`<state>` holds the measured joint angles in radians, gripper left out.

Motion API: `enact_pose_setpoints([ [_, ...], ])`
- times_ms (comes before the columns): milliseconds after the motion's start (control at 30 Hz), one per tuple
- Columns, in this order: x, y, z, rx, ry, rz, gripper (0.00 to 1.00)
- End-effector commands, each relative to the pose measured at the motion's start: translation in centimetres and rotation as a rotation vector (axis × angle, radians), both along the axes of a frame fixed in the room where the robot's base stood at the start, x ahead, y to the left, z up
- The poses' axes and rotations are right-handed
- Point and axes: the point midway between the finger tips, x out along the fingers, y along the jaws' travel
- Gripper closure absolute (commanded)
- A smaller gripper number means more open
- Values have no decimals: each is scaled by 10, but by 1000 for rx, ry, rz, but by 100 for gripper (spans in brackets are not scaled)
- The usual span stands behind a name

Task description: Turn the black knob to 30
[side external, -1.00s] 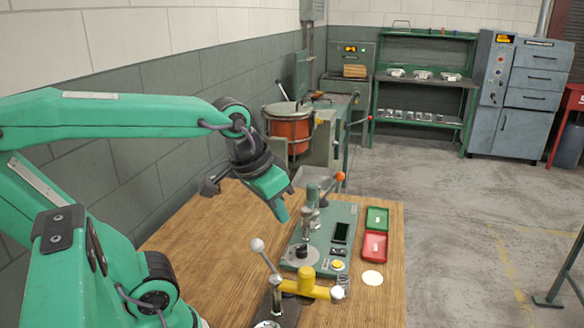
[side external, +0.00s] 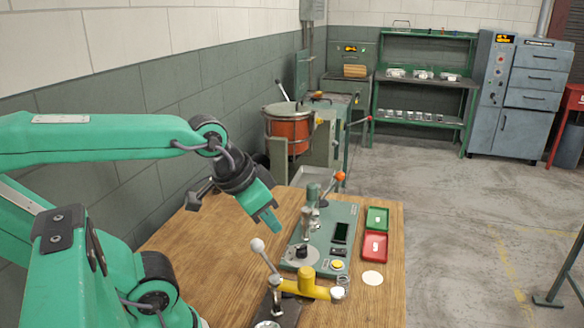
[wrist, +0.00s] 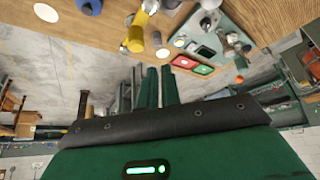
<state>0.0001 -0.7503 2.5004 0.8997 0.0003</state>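The black knob (side external: 302,251) stands on a round grey dial plate (side external: 299,263) at the near left corner of the green machine base (side external: 325,240). The knob's pointer and the dial numbers are too small to read. My gripper (side external: 271,225) is in the air to the left of the green base, pointing down and right, clear of the knob. In the wrist view my gripper's two green fingers (wrist: 159,72) stand side by side with a narrow gap and nothing between them. The base shows upside down near the top of the wrist view.
A yellow fixture (side external: 308,285) and a white-balled lever (side external: 257,245) stand near the knob. An orange-balled lever (side external: 340,176) rises behind. A green tray (side external: 377,218), a red tray (side external: 375,247) and a white disc (side external: 372,278) lie right. Bare wooden table (side external: 195,240) lies left.

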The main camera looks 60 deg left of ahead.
Motion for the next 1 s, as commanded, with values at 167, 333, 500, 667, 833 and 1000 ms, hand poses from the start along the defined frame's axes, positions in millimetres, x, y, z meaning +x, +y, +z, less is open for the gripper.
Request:
enact_pose_setpoints([
  [167,3,1,0,-5,7,13,59],
  [333,13,6,-1,-19,38,61,48],
  [500,31,14,-5,-47,88,149,48],
  [667,52,26,-12,-78,145,253,48],
  [833,74,40,-24,-108,203,365,48],
  [1000,95,56,-40,-138,261,480,48],
])
